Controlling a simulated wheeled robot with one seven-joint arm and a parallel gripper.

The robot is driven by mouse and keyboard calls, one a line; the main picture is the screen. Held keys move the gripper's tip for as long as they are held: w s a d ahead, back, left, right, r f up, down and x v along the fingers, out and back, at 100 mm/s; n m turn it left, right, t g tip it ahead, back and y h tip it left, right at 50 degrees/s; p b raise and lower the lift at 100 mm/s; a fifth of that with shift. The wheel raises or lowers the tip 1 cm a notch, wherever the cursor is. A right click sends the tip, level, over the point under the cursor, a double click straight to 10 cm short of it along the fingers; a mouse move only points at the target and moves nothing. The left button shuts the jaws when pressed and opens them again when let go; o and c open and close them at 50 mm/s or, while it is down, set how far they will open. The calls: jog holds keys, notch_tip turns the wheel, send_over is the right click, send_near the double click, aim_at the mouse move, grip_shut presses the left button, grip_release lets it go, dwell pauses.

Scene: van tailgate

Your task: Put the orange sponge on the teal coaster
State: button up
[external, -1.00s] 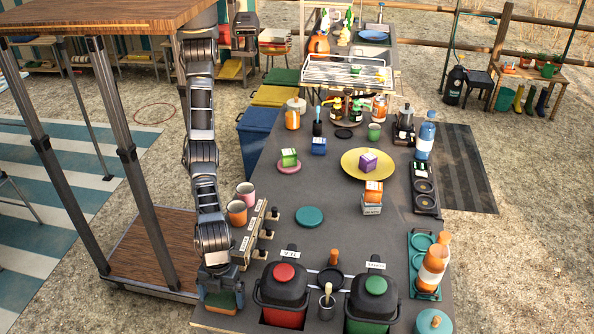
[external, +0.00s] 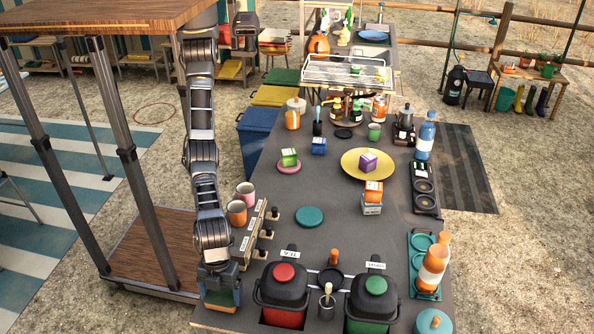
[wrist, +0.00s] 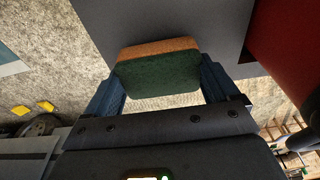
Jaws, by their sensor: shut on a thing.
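The orange sponge (wrist: 158,72) has a dark green underside and sits between the two blue fingers of my gripper (external: 221,288). My gripper is shut on it at the near left corner of the dark counter, beside the red-lidded bin. The sponge also shows in the external view (external: 221,299), partly hidden by the fingers. Whether it touches the counter is hard to tell. The teal coaster (external: 309,217) lies flat and bare in the middle of the counter, to the right of and farther back than my gripper.
A red-lidded bin (external: 284,280) and a green-lidded bin (external: 375,290) stand at the near edge. A rack with knobs (external: 256,232) and two mugs (external: 237,213) stand between my gripper and the coaster's left. An orange-and-white box (external: 373,192) stands right of the coaster. Counter around the coaster is clear.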

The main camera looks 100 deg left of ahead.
notch_tip(320, 180, up, 3)
jog(key=shift+r, duration=0.15)
jog(key=s+d+r, duration=0.2)
jog(key=s+r, duration=0.4)
jog(key=s, duration=0.5)
jog(key=w+a+r+n, duration=0.4)
jog(key=w+r+n, duration=0.1)
jog(key=w, duration=0.2)
jog(key=n+t+y, duration=0.2)
jog(key=n, duration=1.1)
send_over(310, 215)
jog(key=s, duration=0.1)
jog(key=f, duration=0.9)
jog(key=shift+d+f, duration=0.2)
jog(key=shift+f, duration=0.05)
jog(key=shift+w+a+f, duration=0.15)
jog(key=shift+w, duration=0.05)
jog(key=shift+f+b, duration=0.55)
jog(key=shift+f, duration=1.4)
